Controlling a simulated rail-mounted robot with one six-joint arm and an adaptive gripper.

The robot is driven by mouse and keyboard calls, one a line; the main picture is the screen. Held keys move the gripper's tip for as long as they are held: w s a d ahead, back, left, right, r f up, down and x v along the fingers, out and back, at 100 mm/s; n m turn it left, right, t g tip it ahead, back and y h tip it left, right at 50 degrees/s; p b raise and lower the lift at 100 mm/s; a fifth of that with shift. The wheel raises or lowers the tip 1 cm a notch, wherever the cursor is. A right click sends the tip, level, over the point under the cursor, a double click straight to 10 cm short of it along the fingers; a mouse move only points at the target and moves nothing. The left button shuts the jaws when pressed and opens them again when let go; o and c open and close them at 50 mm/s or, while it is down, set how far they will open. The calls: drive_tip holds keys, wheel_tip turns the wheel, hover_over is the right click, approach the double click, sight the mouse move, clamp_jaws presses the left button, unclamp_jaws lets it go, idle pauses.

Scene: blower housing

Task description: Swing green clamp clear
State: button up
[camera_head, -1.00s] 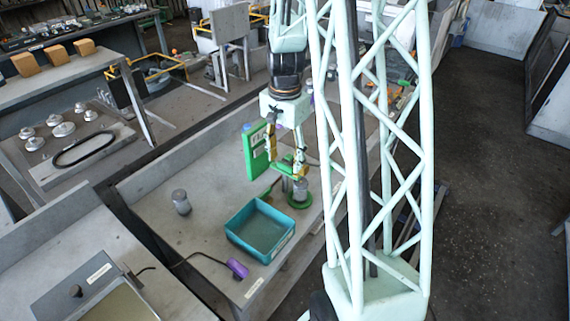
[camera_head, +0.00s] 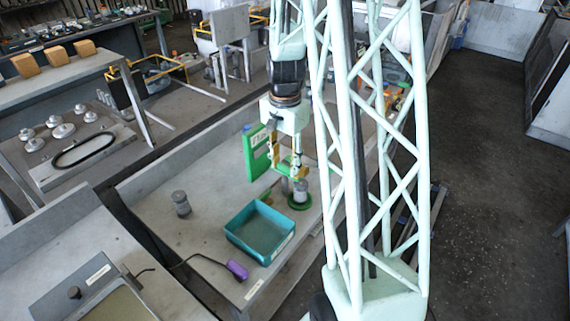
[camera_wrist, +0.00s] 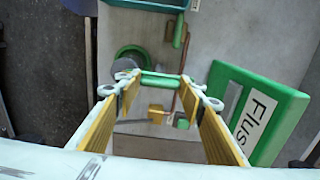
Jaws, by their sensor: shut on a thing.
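The green clamp shows in the wrist view as a short green bar (camera_wrist: 160,82) across my fingertips. My gripper (camera_wrist: 160,84) is shut on this bar, with one finger at each end. In the head view my gripper (camera_head: 283,172) points down over the bench, and the clamp is mostly hidden by the fingers. A grey cylinder (camera_head: 300,190) stands in a green ring (camera_head: 298,202) just right of the fingertips. The ring also shows in the wrist view (camera_wrist: 122,53), left of and beyond the bar. The clamp's pivot cannot be made out.
A green panel marked "Flus..." (camera_head: 256,152) stands close to my gripper on the left. Bare bench lies between canister and panel.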

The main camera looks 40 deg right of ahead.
drive_tip(key=shift+n, duration=0.3)
drive_tip(key=n, duration=0.3)
drive_tip(key=shift+n, duration=0.4)
drive_tip(key=n, duration=0.4)
drive_tip(key=shift+n+b, duration=0.3)
drive_tip(key=shift+b, duration=0.1)
drive_tip(key=n, duration=0.4)
drive_tip(key=shift+n, duration=2.2)
drive_tip(key=o, duration=0.8)
drive_tip(key=shift+o, duration=0.2)
